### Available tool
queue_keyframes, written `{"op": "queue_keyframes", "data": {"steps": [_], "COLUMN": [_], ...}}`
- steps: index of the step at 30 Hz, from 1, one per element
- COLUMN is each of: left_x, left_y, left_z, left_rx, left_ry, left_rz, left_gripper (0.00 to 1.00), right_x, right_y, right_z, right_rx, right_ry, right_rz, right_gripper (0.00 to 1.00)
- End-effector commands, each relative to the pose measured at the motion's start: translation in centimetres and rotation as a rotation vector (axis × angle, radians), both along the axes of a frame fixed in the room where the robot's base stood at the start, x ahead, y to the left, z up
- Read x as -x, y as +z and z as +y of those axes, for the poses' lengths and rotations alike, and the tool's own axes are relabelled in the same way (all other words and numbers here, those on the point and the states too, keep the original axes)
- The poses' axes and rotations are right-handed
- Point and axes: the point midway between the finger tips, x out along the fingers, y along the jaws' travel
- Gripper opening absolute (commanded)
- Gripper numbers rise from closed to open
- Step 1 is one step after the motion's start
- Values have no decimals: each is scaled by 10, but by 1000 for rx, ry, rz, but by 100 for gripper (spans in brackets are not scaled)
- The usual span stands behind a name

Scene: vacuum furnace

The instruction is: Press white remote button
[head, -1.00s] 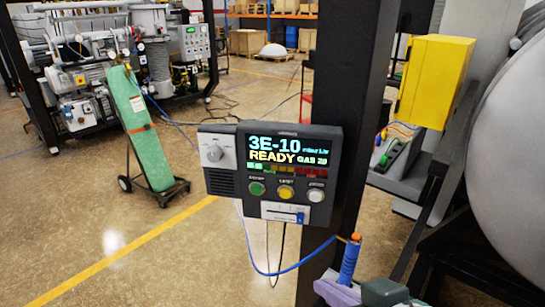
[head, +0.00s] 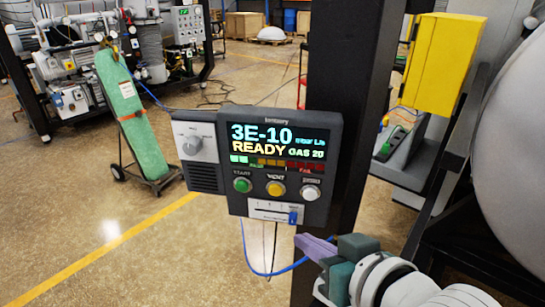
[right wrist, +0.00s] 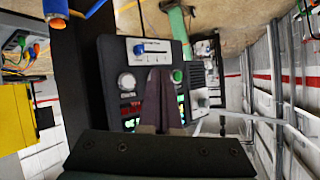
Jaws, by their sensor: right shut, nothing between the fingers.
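The white button (head: 311,193) is the rightmost of three round buttons on the dark control panel (head: 335,160), beside a yellow and a green one. In the right wrist view, the white button (right wrist: 127,81) shows left of my fingertips. My right gripper (head: 305,242) is below and slightly right of the panel in the head view, apart from the white button in the picture. In the right wrist view, its purple fingers (right wrist: 160,78) are together and empty, in front of the panel face, and hide part of it. My left gripper is not in view.
The panel is mounted by a black post (head: 350,75). A slider with a blue knob (head: 293,216) sits below the buttons. A blue cable (head: 262,270) hangs under the panel. A yellow box (head: 437,65) and a large grey cylinder (head: 515,150) stand right.

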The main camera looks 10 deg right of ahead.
Motion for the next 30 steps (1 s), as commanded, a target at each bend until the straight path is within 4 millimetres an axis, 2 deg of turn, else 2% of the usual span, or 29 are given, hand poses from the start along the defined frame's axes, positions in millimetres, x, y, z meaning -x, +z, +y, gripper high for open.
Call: {"op": "queue_keyframes", "data": {"steps": [6, 15, 30], "left_x": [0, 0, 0], "left_y": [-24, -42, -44], "left_z": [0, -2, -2], "left_rx": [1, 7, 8], "left_ry": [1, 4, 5], "left_rz": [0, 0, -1], "left_gripper": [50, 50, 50], "right_x": [-30, -61, -67], "right_y": [-5, -2, 0], "right_z": [-13, -25, -28], "right_rx": [2, 1, 1], "right_ry": [0, 0, -1], "right_rz": [-4, -1, 1], "right_gripper": [0, 0, 0]}}
